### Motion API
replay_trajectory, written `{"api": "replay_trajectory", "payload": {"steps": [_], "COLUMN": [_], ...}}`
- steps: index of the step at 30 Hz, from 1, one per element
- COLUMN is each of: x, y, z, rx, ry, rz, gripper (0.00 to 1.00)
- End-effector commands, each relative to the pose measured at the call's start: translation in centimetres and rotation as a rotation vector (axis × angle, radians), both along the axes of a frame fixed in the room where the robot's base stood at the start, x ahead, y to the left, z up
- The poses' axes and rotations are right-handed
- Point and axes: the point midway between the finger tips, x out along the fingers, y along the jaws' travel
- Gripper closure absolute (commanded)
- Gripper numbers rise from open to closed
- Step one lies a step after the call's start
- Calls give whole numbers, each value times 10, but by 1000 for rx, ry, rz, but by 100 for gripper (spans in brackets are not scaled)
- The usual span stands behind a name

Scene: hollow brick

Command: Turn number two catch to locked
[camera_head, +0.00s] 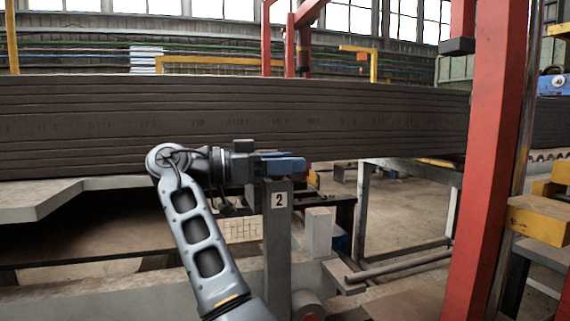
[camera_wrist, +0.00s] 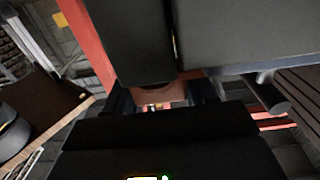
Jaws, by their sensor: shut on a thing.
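The number two catch stands on a grey post (camera_head: 277,240) that carries a white "2" label (camera_head: 279,200) in the head view. My gripper (camera_head: 288,165) reaches in from the left at the top of this post, level with it. In the wrist view, my gripper (camera_wrist: 163,98) is shut on the catch, and a brownish piece (camera_wrist: 155,92) shows between its dark fingers. Large dark blocks hide most of the catch there. Its turned angle, locked or not, cannot be told.
A long stack of dark layered slabs (camera_head: 230,110) runs behind my arm. A red column (camera_head: 490,150) stands to the right, with a yellow block (camera_head: 540,218) beside it. A light grey block (camera_head: 318,232) stands just right of the post. Open floor shows beyond.

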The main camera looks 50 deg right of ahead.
Motion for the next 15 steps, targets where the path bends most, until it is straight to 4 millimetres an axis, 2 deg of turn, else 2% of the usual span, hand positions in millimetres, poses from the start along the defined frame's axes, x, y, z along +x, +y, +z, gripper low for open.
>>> {"api": "replay_trajectory", "payload": {"steps": [4, 5, 6, 11, 15], "x": [-1, -1, -1, 0, 0], "y": [-1, -1, -1, 0, 0], "z": [-1, -1, -1, -1, -1], "rx": [2, 2, 2, 1, 1], "ry": [0, 0, 0, 0, -1], "rz": [-3, -2, -2, -1, 0], "gripper": [75, 42, 38, 23, 23]}}
